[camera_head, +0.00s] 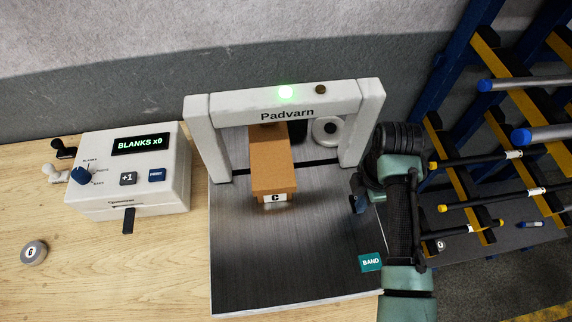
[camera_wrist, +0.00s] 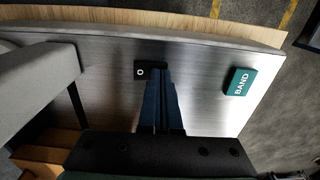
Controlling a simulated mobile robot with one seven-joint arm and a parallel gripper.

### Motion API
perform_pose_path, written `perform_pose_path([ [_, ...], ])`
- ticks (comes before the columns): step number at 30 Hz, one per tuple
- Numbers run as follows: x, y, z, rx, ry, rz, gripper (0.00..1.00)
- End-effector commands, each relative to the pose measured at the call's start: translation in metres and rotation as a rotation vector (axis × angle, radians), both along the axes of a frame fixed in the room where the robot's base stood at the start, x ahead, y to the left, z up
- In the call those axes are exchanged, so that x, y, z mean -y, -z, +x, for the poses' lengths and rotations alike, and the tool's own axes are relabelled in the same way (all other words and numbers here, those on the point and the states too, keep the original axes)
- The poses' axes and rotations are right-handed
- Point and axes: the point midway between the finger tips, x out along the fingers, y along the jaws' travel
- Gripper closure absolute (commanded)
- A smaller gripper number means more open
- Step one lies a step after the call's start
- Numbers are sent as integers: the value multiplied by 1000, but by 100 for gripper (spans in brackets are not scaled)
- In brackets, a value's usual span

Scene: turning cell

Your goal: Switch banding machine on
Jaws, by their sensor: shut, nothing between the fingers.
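The banding machine (camera_head: 285,106) is a light arch marked Padvarn on a metal table. A green lamp (camera_head: 286,92) glows on its top beam, beside a dark brownish lamp (camera_head: 320,89). My gripper (camera_head: 356,194) is shut and empty, low beside the right post. In the wrist view its blue fingertips (camera_wrist: 157,72) are together at the right edge of a small black rocker switch (camera_wrist: 141,73) with a white O mark. I cannot tell whether they touch it. A teal BAND button (camera_head: 370,263) sits on the table's near right corner; it also shows in the wrist view (camera_wrist: 238,81).
A cardboard box (camera_head: 273,176) labelled C lies under the arch. A white control box (camera_head: 133,170) reading BLANKS x0 stands left, with a grey round weight (camera_head: 33,252) near it. A blue and yellow rack (camera_head: 485,150) holding bars stands right. The front metal surface is clear.

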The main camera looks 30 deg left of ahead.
Motion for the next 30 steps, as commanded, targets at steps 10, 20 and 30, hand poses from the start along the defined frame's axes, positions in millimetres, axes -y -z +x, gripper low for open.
perform_pose_path([
  [10, 0, -28, 0, -1, -1, -1, 100],
  [20, 0, -55, 0, 1, -1, 1, 100],
  [30, 0, -70, 0, 0, -1, 0, 100],
])
